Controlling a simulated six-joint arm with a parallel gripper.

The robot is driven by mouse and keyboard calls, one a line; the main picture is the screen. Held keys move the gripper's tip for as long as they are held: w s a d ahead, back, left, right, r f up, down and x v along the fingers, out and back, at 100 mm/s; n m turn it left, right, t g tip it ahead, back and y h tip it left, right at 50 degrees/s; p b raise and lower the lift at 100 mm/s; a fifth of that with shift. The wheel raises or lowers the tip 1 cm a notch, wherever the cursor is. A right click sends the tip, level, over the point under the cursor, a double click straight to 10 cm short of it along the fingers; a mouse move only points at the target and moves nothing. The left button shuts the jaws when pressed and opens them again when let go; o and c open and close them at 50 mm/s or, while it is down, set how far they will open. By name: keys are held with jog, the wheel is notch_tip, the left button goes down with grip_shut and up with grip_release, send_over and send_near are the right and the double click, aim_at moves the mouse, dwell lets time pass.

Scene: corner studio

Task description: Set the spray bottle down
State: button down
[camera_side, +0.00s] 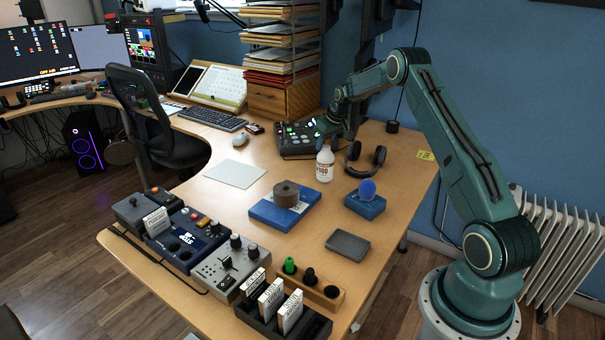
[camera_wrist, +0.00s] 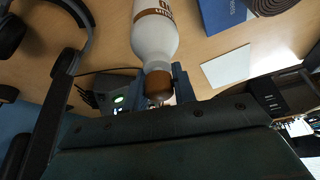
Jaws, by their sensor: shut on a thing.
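The spray bottle (camera_side: 325,166) is white with a brown-and-white label and stands upright at the desk's middle right. Its base is at or very near the desk top; I cannot tell whether it touches. My gripper (camera_side: 327,143) is at the bottle's top and partly hides it. In the wrist view the white body (camera_wrist: 155,40) points away from me, and my gripper (camera_wrist: 160,77) is shut on the brown neck with a finger on each side.
Black headphones (camera_side: 366,160) lie just right of the bottle, and a control panel (camera_side: 298,138) is behind it. A pale sheet (camera_side: 235,173) lies left.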

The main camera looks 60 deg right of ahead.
jog(key=shift+f, duration=1.45)
jog(key=c, duration=1.1)
grip_release()
jog(key=shift+f, duration=0.1)
jog(key=shift+c, duration=0.2)
jog(key=v, duration=1.2)
jog(key=shift+a+r, duration=0.1)
jog(key=shift+r, duration=0.1)
